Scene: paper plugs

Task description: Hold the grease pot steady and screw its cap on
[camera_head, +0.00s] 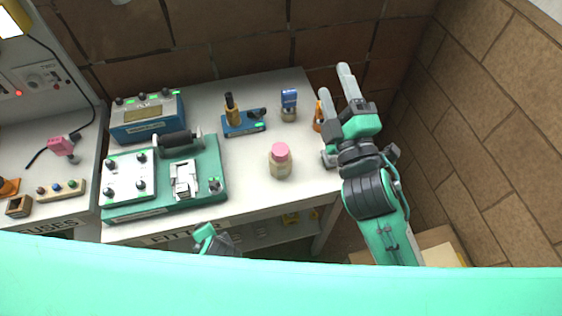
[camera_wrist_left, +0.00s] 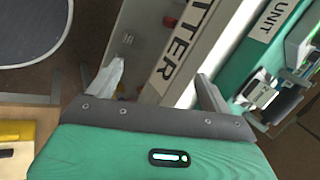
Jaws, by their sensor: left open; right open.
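A small cream pot (camera_head: 281,170) with a pink cap (camera_head: 280,151) on its top stands upright on the right part of the white bench, apart from both grippers. I take it for the grease pot; I cannot tell how tightly the cap sits. My right gripper (camera_head: 337,88) is open, raised over the bench's right end, to the right of the pot and farther back. My left gripper (camera_head: 208,236) shows only in part at the bench's front edge. In the left wrist view its fingers (camera_wrist_left: 160,85) are spread with nothing between them.
The white bench (camera_head: 250,195) has free room around the pot. Behind it stand a blue-topped item (camera_head: 289,104) and a blue stand with a yellow-and-black tool (camera_head: 240,120). A green fixture (camera_head: 205,165) and blue meter box (camera_head: 147,117) fill the left. An orange object (camera_head: 318,117) is partly hidden.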

